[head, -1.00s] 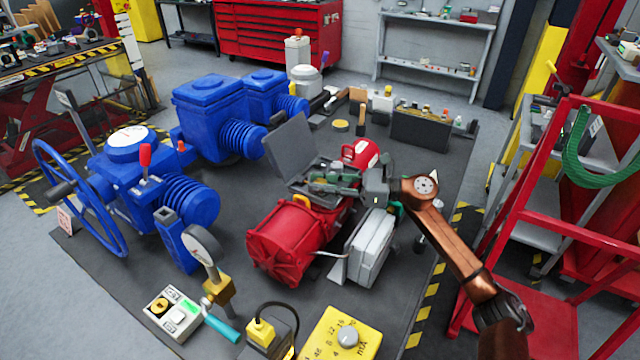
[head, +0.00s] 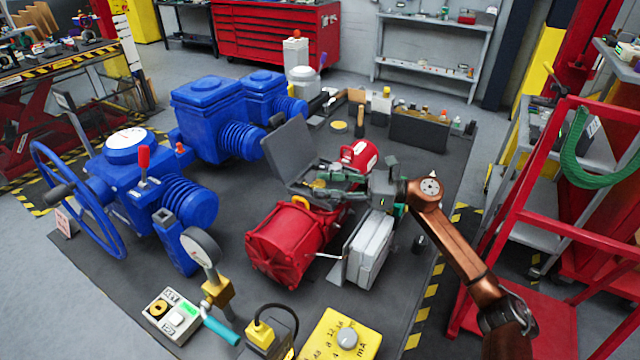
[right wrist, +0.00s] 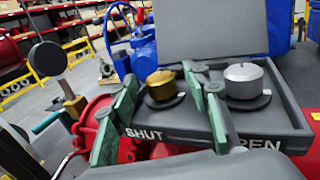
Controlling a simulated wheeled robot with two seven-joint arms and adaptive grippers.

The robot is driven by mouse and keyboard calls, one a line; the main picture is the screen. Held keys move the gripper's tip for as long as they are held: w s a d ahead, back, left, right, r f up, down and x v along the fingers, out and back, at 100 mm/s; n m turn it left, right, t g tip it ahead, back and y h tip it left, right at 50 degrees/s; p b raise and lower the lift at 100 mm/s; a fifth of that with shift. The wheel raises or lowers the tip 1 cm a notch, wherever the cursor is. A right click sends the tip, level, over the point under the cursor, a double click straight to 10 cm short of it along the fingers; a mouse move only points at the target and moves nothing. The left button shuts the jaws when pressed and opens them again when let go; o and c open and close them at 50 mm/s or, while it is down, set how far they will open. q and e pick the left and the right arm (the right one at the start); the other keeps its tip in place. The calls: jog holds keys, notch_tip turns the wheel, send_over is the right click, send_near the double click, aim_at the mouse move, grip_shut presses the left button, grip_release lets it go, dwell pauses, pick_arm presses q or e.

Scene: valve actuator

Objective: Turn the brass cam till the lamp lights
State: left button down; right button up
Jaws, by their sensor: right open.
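The brass cam (right wrist: 161,85) is a small round gold-coloured knob on a dark round base, inside an open grey switch box (head: 298,168) on the red actuator (head: 290,245). A silver cam (right wrist: 243,80) stands to its right in the right wrist view. The box rim reads SHUT and part of OPEN. My right gripper (right wrist: 160,79) is open, its green-padded fingers on either side of the brass cam in that view. I cannot tell whether they touch it. In the head view the right gripper (head: 354,180) hangs over the box. My left gripper is not in view. No lamp is clearly identifiable.
The box's raised lid (head: 289,146) stands behind the cams. Blue actuators (head: 208,115) with a handwheel stand left. A small control box (head: 171,316) with a green patch, a gauge (head: 200,247) and a yellow meter (head: 340,335) are in front. A red cart (head: 515,305) stands right.

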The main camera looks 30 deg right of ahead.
jog(key=v, duration=1)
